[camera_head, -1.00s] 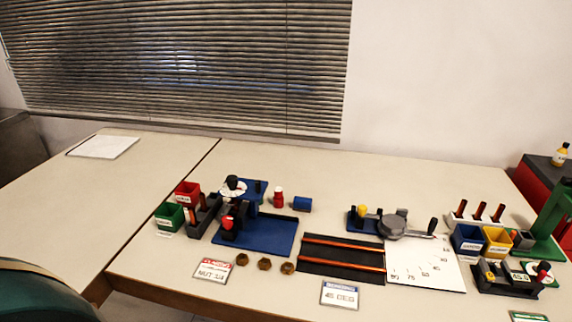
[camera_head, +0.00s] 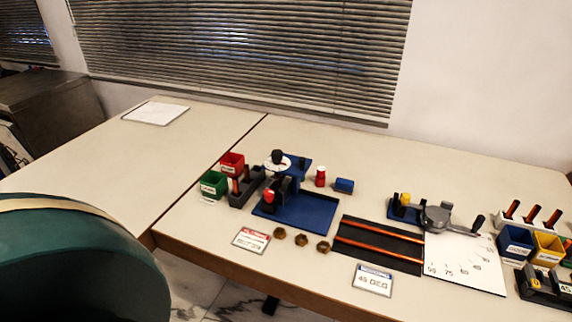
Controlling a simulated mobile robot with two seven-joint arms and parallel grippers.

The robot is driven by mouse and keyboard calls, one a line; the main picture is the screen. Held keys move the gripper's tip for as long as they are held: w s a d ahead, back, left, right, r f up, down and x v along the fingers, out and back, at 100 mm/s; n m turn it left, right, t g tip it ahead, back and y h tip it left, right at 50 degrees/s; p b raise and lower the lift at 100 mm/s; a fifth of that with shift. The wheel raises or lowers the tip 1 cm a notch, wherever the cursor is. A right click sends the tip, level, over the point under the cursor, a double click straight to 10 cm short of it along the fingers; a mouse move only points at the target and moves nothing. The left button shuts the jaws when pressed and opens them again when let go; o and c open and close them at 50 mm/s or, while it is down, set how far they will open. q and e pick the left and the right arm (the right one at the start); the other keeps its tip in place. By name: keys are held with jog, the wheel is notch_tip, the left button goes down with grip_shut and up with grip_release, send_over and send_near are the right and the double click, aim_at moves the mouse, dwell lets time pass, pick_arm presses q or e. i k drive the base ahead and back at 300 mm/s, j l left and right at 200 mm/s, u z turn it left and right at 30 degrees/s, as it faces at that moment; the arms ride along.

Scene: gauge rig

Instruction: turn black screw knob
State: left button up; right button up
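A gauge rig on a blue base (camera_head: 308,213) stands on the table, left of centre in the head view. A black knob (camera_head: 277,156) sits at its top, by a white dial (camera_head: 270,166). A red knob (camera_head: 269,196) is lower on the same rig. A second black knob (camera_head: 478,221) is on the end of the lever of the grey round device (camera_head: 436,216) to the right. I cannot tell which black knob is the screw knob. Neither of my grippers shows in the view.
Red (camera_head: 232,163) and green (camera_head: 213,184) bins stand left of the rig. Brass nuts (camera_head: 301,239) and cards lie at the front. A dark mat (camera_head: 380,243) with copper rods lies right. A green chair back (camera_head: 75,262) fills the lower left. The left table is mostly clear.

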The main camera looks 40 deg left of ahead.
aim_at(276, 154)
jog(key=u, duration=1.45)
